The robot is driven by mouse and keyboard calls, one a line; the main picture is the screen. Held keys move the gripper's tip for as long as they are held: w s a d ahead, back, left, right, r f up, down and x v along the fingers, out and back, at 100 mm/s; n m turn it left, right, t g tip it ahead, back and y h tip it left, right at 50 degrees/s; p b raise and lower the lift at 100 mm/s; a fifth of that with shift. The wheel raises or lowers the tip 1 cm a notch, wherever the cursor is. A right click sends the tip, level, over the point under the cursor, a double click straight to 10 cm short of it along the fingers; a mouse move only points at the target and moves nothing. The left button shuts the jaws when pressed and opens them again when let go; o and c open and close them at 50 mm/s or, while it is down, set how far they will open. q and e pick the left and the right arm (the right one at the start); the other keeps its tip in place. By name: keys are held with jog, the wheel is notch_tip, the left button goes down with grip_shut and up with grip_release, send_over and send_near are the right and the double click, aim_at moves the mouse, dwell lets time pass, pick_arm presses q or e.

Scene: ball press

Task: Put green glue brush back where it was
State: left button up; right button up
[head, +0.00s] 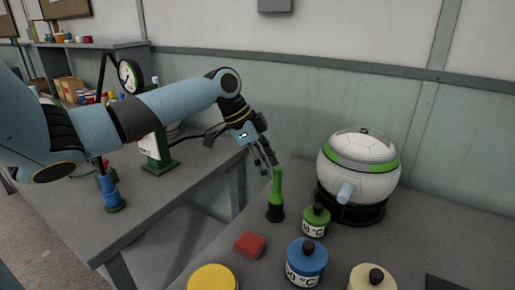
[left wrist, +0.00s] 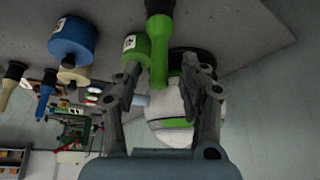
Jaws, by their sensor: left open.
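The green glue brush (head: 276,187) stands upright on the grey table, its green handle up and its dark base (head: 275,212) down. My left gripper (head: 268,160) is open just above and beside the handle's top. In the left wrist view the brush (left wrist: 160,50) reaches in between the two spread fingers of the gripper (left wrist: 165,80); I cannot tell whether they touch it. A green glue pot (head: 315,222) with a dark cap stands right beside the brush; it also shows in the left wrist view (left wrist: 136,46). My right gripper is not in view.
A white and green ball (head: 355,165) sits on a black stand behind the pots. A red block (head: 250,244), blue pot (head: 306,262), yellow lid (head: 212,278) and cream pot (head: 372,280) are in front. A green press (head: 153,145) stands on the left table.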

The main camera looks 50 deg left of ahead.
pick_arm(q)
jog(key=v, duration=0.6)
jog(key=shift+s+r, duration=0.2)
jog(key=shift+r, duration=0.1)
jog(key=shift+a, duration=0.2)
